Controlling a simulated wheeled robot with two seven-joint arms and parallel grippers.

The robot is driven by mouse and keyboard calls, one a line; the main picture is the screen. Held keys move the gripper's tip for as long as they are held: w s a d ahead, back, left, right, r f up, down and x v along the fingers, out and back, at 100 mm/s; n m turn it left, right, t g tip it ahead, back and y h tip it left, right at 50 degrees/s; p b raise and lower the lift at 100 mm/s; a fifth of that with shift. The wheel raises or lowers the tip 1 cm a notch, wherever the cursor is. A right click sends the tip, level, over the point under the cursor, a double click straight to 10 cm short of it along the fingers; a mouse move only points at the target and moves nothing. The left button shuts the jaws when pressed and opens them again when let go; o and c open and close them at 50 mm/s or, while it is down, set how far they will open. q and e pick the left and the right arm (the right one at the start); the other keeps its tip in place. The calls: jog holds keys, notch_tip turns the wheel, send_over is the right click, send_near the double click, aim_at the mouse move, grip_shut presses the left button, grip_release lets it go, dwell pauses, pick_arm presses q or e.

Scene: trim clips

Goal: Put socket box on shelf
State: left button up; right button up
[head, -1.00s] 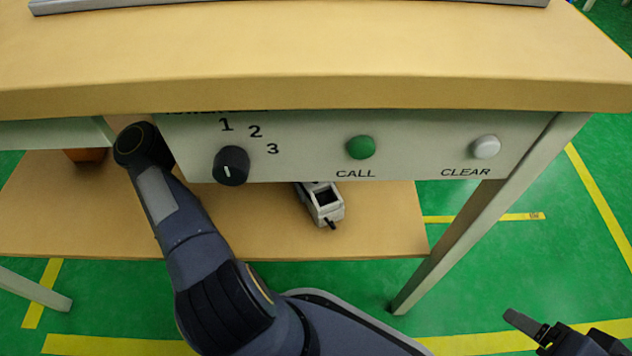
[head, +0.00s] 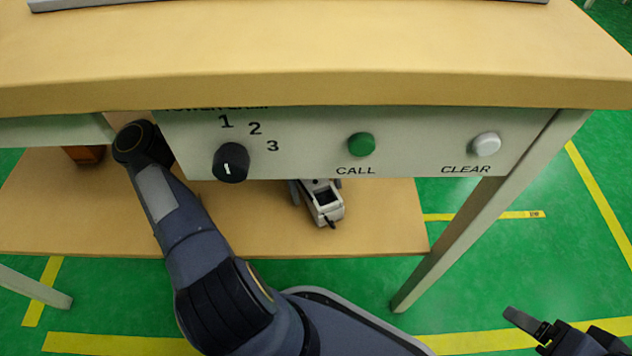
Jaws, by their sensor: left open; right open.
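The socket box (head: 325,208), a small pale grey box with a dark opening and a short black piece at its front end, sits on the lower wooden shelf (head: 375,225) under the table. My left arm reaches in under the front panel. My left gripper (head: 316,187) is mostly hidden behind the panel; grey finger parts show on both sides of the box's rear, open. Whether they touch the box is hard to tell. My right gripper (head: 526,326) is open and empty at the lower right, over the floor, away from the table.
The table top (head: 320,50) overhangs the shelf. Its front panel carries a dark knob (head: 231,162), a green CALL button (head: 361,144) and a white CLEAR button (head: 486,144). A brown object (head: 84,155) stands on the shelf's left. A table leg (head: 470,225) bounds the right.

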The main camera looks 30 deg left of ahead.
pick_arm(q)
jog(key=p+v, duration=0.4)
jog(key=v, duration=0.4)
jog(key=shift+s+f, duration=0.1)
jog(key=shift+s, duration=0.05)
